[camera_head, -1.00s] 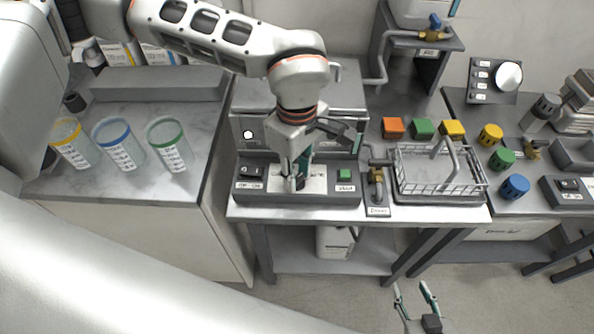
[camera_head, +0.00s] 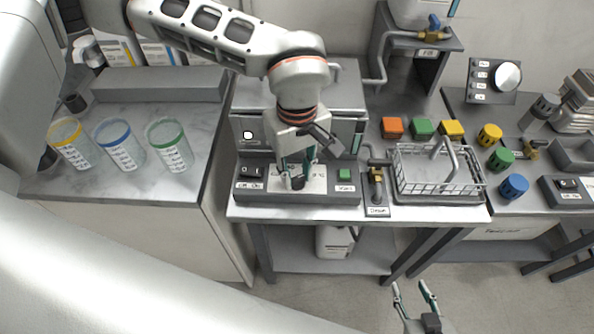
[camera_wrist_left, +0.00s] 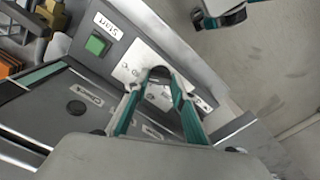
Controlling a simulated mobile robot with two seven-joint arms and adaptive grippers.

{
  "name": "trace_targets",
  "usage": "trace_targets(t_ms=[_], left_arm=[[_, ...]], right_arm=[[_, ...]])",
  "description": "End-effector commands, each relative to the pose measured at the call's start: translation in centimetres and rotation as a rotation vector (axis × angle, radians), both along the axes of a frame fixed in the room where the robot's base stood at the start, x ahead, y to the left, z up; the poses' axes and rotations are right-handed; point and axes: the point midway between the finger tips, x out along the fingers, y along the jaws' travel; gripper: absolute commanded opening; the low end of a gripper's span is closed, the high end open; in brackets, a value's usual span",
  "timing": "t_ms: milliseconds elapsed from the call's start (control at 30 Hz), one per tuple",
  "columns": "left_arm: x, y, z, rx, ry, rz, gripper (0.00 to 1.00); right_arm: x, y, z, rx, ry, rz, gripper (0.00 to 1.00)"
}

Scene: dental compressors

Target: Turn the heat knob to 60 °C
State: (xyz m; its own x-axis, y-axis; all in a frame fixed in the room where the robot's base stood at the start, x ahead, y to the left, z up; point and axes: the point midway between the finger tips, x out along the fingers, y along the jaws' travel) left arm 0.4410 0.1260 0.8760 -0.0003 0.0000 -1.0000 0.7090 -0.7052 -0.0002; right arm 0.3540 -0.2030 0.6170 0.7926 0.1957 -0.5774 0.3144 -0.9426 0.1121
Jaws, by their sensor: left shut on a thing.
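The dark heat knob (camera_head: 298,183) sits on a white dial plate (camera_head: 318,182) in the front panel of a grey machine (camera_head: 275,198). My left gripper (camera_head: 297,177) reaches down from above with its teal fingers on either side of the knob, shut on it. In the left wrist view the fingertips (camera_wrist_left: 158,74) close around the knob in front of the white plate (camera_wrist_left: 130,65). The fingers hide much of the dial, and its markings are too small to read. My right gripper (camera_head: 416,298) is empty, with its fingers apart, low in front of the table.
On the same panel are an off-on switch (camera_head: 250,171) to the left and a green Start button (camera_head: 345,174) to the right. A drain valve (camera_head: 376,185) and a wire basket (camera_head: 438,180) stand further right. Several cups (camera_head: 168,146) stand on the left counter.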

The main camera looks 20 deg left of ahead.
Motion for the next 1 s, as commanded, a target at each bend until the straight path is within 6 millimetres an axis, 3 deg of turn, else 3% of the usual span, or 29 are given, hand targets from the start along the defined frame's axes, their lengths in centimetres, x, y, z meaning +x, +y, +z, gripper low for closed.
trace_targets(t_ms=[200, 233, 300, 733, 1000], left_arm=[[0.0, 0.0, 0.0, -0.001, -0.001, -0.003, 0.03], [0.0, 0.0, 0.0, -0.001, -0.002, -0.002, 0.30], [0.0, 0.0, 0.0, -0.001, -0.001, -0.002, 0.42], [0.1, 0.0, 0.7, -0.001, -0.003, 0.000, 0.42], [0.1, 0.0, 5.5, -0.002, -0.005, 0.001, 0.42]], right_arm=[[-0.1, 0.0, -0.1, 0.000, 0.002, 0.001, 0.40], [-0.1, 0.0, -0.1, 0.000, 0.002, 0.001, 0.40], [-0.1, 0.0, -0.1, 0.000, 0.002, 0.001, 0.40], [-0.2, -0.2, -0.2, -0.006, 0.005, 0.001, 0.40], [-0.1, -0.1, -0.1, -0.003, 0.002, 0.001, 0.40]])
